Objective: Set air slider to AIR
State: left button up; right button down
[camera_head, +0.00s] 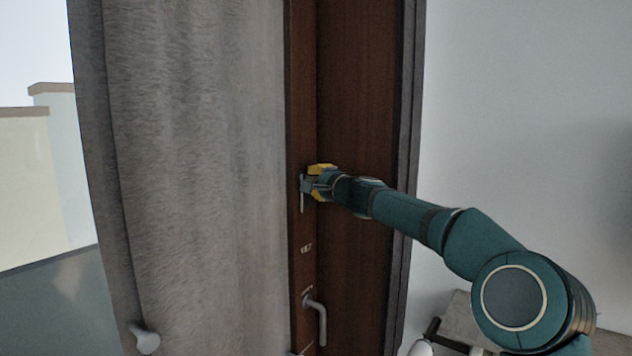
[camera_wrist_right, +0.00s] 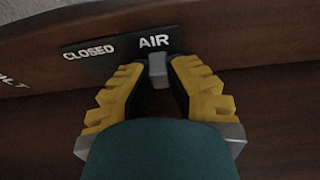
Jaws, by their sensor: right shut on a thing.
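The air slider's dark label plate (camera_wrist_right: 115,46) reads CLOSED on the left and AIR on the right in the right wrist view. The small grey slider knob (camera_wrist_right: 157,68) is directly below the word AIR. My right gripper (camera_wrist_right: 158,76) has its yellow fingers on either side of the knob and is shut on it. In the head view, my right gripper (camera_head: 309,186) is at the narrow brown wooden strip, where it hides the knob. My left gripper is not in view.
A grey curtain (camera_head: 200,150) hangs just left of the strip. A metal handle (camera_head: 318,318) sticks out below my right gripper. A brown wooden panel (camera_head: 357,90) and a pale wall (camera_head: 520,100) are on the right. A light knob (camera_head: 146,340) is at lower left.

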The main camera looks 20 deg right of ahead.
jog(key=shift+r, duration=0.35)
jog(key=c, duration=0.9)
grip_release()
jog(key=shift+a+f, duration=0.1)
jog(key=shift+d+f, duration=0.15)
jog(key=shift+d, duration=0.05)
jog(key=shift+s+d, duration=0.1)
jog(key=shift+s, duration=0.15)
jog(key=shift+v, duration=1.3)
jog(key=shift+s+d+f, duration=0.1)
jog(key=shift+s+f, duration=0.1)
jog(key=shift+s, duration=0.35)
send_near(316, 179)
jog(key=shift+s+r, duration=0.15)
jog(key=shift+s, duration=0.4)
jog(key=shift+s+r, duration=0.2)
jog(key=shift+s, duration=0.35)
